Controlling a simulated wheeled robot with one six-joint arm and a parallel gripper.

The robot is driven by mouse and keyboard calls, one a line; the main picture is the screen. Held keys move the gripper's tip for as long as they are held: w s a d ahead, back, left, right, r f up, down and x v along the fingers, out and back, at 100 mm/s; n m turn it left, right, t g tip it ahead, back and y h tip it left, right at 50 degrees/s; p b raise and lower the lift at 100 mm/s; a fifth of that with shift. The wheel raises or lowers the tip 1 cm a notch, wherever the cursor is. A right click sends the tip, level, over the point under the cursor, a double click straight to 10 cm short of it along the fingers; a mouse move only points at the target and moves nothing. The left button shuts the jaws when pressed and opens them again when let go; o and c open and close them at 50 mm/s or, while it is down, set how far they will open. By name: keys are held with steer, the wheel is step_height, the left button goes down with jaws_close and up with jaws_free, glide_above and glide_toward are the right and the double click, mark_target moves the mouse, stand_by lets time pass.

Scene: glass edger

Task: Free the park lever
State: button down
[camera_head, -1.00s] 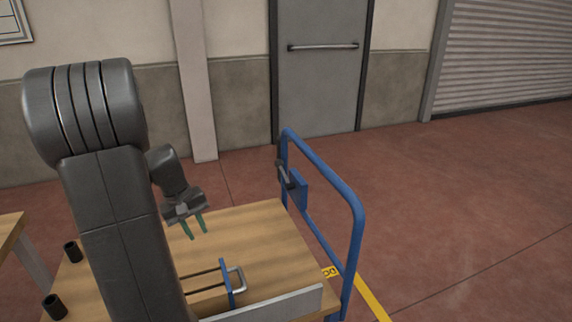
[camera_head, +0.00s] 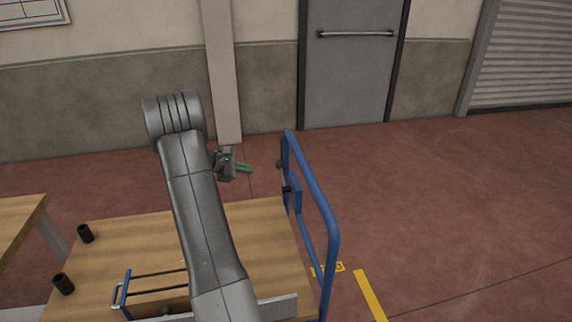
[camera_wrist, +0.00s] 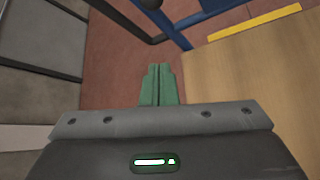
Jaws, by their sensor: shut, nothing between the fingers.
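My gripper (camera_head: 250,168) is shut and empty, with its green fingers pointing right toward the blue rail, above the far edge of the wooden top. The fingers show pressed together in the wrist view (camera_wrist: 158,72). The park lever appears to be the small dark lever (camera_head: 279,164) by the blue plate (camera_head: 297,196) on the blue rail (camera_head: 317,190). Its knob is a little right of my fingertips in the head view, apart from them. In the wrist view a dark part (camera_wrist: 150,4), likely the lever, is cut by the top edge, beyond the fingertips.
The wooden top (camera_head: 80,250) carries two black cylinders (camera_head: 85,233) at left and a blue-ended rod frame (camera_head: 125,288) near the front, partly hidden by my arm. Yellow markings (camera_head: 370,295) lie right of the rail. Open red floor (camera_head: 450,200) lies farther right.

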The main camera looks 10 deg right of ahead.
mark_target(283, 175)
steer(key=shift+w, duration=0.2)
steer(key=w+d+f+p, duration=0.1)
steer(key=d+f+p, duration=0.1)
steer(key=d, duration=0.7)
steer(key=shift+p, duration=0.55)
steer(key=shift+d+r+t+b, duration=0.1)
steer(key=shift+t+b, duration=0.2)
steer(key=shift+b, duration=0.7)
steer(key=shift+r+b, duration=0.15)
steer(key=shift+b, duration=0.2)
